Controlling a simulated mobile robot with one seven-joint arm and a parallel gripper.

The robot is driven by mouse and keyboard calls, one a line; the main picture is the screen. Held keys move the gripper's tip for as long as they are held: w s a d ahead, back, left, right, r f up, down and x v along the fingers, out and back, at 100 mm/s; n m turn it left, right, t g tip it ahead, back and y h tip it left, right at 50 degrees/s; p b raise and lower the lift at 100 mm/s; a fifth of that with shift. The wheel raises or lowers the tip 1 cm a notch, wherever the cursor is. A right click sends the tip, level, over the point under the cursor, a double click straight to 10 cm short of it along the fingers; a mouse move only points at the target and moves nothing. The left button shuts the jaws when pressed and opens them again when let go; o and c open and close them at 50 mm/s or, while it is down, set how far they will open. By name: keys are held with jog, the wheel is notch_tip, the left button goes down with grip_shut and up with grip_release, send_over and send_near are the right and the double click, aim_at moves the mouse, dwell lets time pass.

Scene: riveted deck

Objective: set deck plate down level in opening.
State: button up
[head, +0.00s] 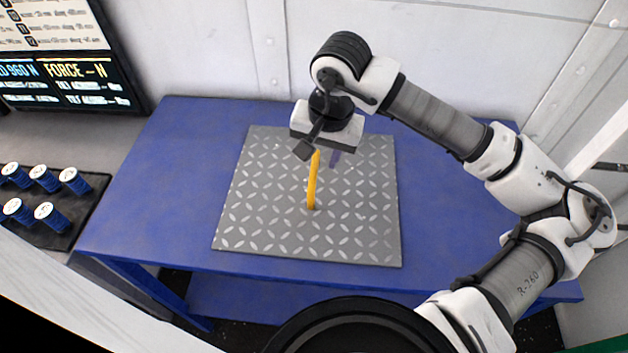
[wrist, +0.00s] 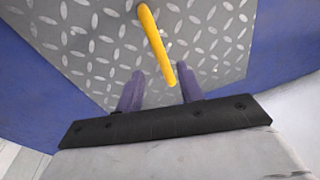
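The deck plate (head: 270,215) is a grey square sheet with a raised tread pattern. It lies flat on the blue table, and it also fills much of the wrist view (wrist: 85,45). A yellow handle (head: 312,182) rises from near its middle. In the wrist view the handle (wrist: 157,42) runs toward the space between my two purple fingers. My gripper (head: 326,155) is above the plate at the handle's upper end. Its fingers (wrist: 160,84) are apart, and no contact with the handle shows. No opening is visible; the plate may cover it.
The blue table (head: 150,200) has bare room left and right of the plate. A dark tray (head: 75,225) with several blue, white-topped cylinders stands at the left. A display screen (head: 65,80) is behind it. A white wall (head: 190,50) closes the back.

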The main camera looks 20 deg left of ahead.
aim_at(314, 169)
jog(key=shift+s+a+f+p, duration=0.15)
jog(key=shift+f+p, duration=0.15)
jog(key=shift+f, duration=0.05)
jog(key=shift+s+a+f+p, duration=0.1)
jog(key=shift+f+p, duration=0.1)
jog(key=shift+f, duration=0.5)
jog(key=shift+w+a+f+p, duration=0.15)
jog(key=shift+f+p, duration=0.1)
jog(key=shift+f, duration=0.45)
jog(key=shift+s+a+f+p, duration=0.1)
jog(key=shift+s+f+p, duration=0.1)
jog(key=shift+f, duration=0.5)
grip_shut()
jog(key=shift+r, duration=0.1)
